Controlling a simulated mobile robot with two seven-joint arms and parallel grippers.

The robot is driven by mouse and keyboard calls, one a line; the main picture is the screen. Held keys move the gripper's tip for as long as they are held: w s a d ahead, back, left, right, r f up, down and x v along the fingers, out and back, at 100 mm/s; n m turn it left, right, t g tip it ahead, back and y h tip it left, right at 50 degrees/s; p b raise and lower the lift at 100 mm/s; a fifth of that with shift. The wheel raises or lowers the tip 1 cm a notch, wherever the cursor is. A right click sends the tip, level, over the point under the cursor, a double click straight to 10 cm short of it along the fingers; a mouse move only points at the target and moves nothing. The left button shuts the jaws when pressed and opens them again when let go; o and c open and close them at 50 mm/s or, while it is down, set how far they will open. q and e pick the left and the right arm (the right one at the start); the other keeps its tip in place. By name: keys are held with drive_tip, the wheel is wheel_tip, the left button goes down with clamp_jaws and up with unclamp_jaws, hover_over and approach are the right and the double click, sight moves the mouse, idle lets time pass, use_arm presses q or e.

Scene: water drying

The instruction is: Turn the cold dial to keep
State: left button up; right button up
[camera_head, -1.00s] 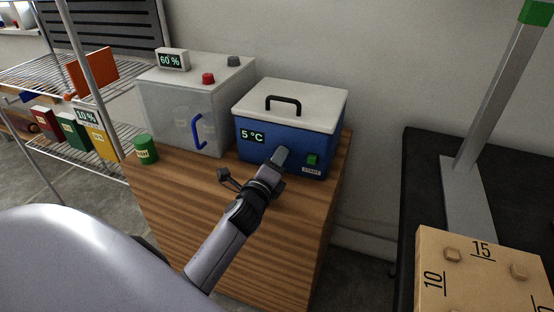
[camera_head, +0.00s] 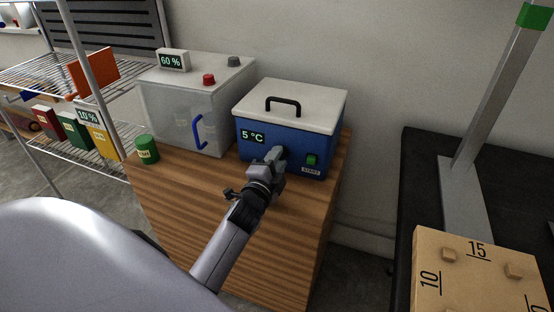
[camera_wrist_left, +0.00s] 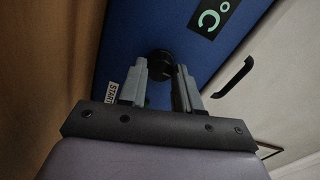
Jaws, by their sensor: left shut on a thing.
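The blue cold box (camera_head: 255,152) with a white lid stands on the wooden cabinet. Its display (camera_head: 252,136) reads 5 °C. A green button (camera_head: 312,160) and a START label (camera_head: 311,170) are at the right of its front. My left gripper (camera_head: 278,154) is at the box's front, between display and button. In the left wrist view the black round dial (camera_wrist_left: 160,62) sits at the tips of my left gripper (camera_wrist_left: 162,70), which is shut on it. The head view mostly hides the dial behind the gripper. My right gripper is not in view.
A clear-fronted box (camera_head: 180,118) with a 60 % display (camera_head: 171,60) stands left of the cold box. A green jar (camera_head: 147,149) is at the cabinet's left edge. A wire rack (camera_head: 60,75) is at far left. A numbered wooden block (camera_head: 450,285) is at lower right.

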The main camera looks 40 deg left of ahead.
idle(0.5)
use_arm(q)
drive_tip(key=o, duration=1.1)
drive_tip(key=shift+c, duration=0.2)
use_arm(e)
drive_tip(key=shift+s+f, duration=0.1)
use_arm(q)
drive_tip(key=shift+s, duration=0.2)
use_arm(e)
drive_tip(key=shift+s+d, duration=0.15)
